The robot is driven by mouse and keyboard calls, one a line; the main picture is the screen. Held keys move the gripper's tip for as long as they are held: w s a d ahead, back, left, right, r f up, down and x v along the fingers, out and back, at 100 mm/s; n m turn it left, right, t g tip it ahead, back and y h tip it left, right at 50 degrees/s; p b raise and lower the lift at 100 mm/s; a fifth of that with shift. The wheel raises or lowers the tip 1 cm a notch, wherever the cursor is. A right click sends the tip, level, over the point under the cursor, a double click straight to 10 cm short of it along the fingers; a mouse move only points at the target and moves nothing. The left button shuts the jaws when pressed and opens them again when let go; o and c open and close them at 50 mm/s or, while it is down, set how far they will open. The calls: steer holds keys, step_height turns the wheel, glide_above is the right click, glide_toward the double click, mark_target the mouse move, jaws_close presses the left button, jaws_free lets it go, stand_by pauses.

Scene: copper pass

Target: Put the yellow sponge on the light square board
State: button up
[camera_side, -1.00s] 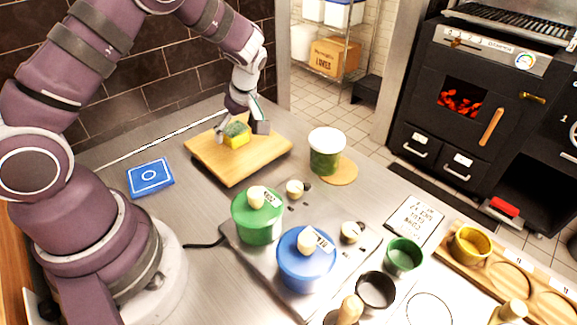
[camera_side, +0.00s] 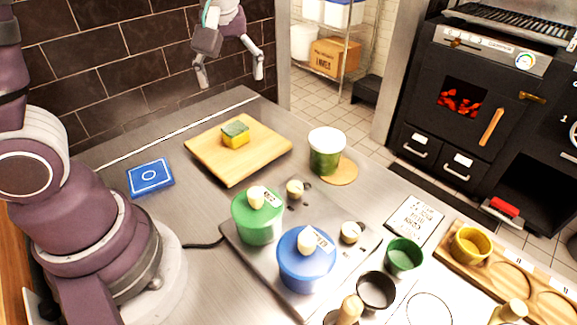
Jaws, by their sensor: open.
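The yellow sponge (camera_side: 236,139) with a dark green top lies on the light square wooden board (camera_side: 265,157), near the middle of its back half. The board lies flat on the metal counter. My gripper (camera_side: 230,80) is open and empty, well above and behind the board, in front of the dark tiled wall. It is clear of the sponge.
A blue square pad (camera_side: 150,178) lies left of the board. A green-and-white tub (camera_side: 325,152) stands on a round mat to its right. A green pot (camera_side: 257,216) and a blue pot (camera_side: 305,261) stand in front on a metal hob.

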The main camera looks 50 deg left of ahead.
steer(key=s+d+r+m+t+h, duration=0.1)
steer(key=s+d+m+t+h, duration=0.1)
steer(key=s+d+m, duration=0.4)
steer(key=s+m+t, duration=0.1)
steer(key=s+m, duration=0.2)
steer(key=m, duration=0.3)
steer(key=shift+r+t+h, duration=0.25)
steer(key=shift+t+h, duration=0.15)
